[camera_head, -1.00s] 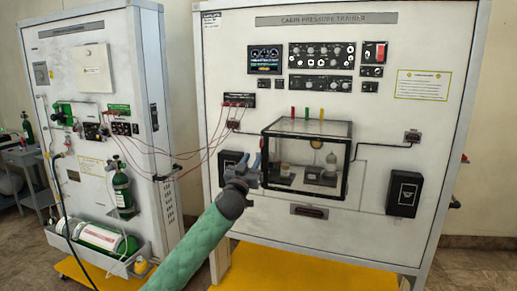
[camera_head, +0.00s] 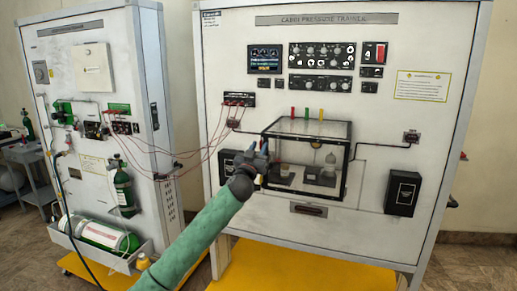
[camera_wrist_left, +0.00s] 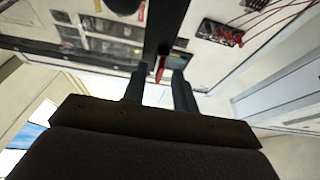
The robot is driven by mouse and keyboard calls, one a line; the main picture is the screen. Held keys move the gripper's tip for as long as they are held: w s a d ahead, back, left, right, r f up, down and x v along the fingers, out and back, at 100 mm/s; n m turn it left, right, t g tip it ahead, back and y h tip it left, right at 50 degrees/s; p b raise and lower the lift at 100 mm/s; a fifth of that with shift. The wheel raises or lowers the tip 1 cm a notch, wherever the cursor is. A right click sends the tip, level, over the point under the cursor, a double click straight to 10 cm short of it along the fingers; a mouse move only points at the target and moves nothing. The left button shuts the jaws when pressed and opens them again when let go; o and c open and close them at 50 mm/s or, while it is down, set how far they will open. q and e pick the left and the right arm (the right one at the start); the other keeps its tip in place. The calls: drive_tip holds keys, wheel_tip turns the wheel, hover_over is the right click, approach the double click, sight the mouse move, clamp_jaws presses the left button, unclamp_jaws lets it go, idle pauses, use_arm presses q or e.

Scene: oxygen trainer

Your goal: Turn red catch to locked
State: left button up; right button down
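A small red piece (camera_wrist_left: 160,68), which looks like the red catch, shows in the left wrist view beyond and between my fingertips, by a dark frame post. My left gripper (camera_wrist_left: 158,82) is open, with a clear gap between its two fingers and nothing held. In the head view my left gripper (camera_head: 264,154) is at the left front edge of the clear, black-framed chamber (camera_head: 345,155). It hides that part of the frame, so the catch cannot be made out there. I cannot tell whether the fingers touch the catch. My right gripper is not in view.
The chamber is mounted on the white cabin pressure trainer panel (camera_head: 225,60). Red, green and yellow posts (camera_head: 307,112) stand on its top. Red leads (camera_head: 205,150) run left to the oxygen cabinet (camera_head: 90,65). Black boxes (camera_head: 403,193) flank the chamber. A yellow base (camera_head: 290,270) lies below.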

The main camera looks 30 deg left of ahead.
use_arm(q)
clamp_jaws()
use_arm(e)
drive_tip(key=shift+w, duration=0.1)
